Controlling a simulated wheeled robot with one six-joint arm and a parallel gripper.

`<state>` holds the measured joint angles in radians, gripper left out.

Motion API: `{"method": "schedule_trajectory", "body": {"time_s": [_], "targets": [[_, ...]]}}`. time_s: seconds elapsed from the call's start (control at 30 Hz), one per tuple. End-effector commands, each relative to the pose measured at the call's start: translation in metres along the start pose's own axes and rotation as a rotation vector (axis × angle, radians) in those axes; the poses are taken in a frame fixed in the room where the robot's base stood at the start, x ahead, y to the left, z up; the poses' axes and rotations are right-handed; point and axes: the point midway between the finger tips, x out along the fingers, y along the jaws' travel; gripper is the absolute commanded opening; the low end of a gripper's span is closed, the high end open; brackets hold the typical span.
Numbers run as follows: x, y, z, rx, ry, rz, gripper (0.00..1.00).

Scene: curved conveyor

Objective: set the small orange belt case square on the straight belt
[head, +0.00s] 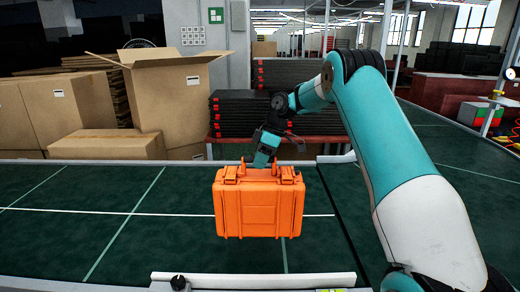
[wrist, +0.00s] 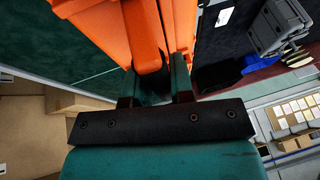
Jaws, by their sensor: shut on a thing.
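The small orange belt case (head: 258,208) hangs upright in the middle of the head view, its latched front towards me. My gripper (head: 264,163) is above it, shut on its handle. In the wrist view the orange case (wrist: 103,28) fills the upper middle, with its handle between the fingers of my gripper (wrist: 155,78). The green straight belt (head: 110,225) with white lines lies under and behind the case. The case looks roughly square to the lines. Whether its underside touches the belt I cannot tell.
Cardboard boxes (head: 165,100) stand behind the belt at left. Stacked black trays (head: 235,117) are behind the case. A pale rail (head: 250,280) runs along the near edge. A belt joint lies right of the case. The belt is clear at left.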

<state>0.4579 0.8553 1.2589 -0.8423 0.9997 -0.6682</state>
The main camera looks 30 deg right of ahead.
Motion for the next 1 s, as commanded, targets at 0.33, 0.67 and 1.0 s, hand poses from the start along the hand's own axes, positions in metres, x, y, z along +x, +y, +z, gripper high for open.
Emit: {"method": "schedule_trajectory", "body": {"time_s": [0.33,0.67,1.0], "targets": [[0.047,0.011,0.019,-0.003,0.001,0.003,0.00],[0.072,0.016,0.029,-0.002,0.002,0.000,0.00],[0.090,0.020,0.037,-0.004,0.002,0.004,0.00]]}}
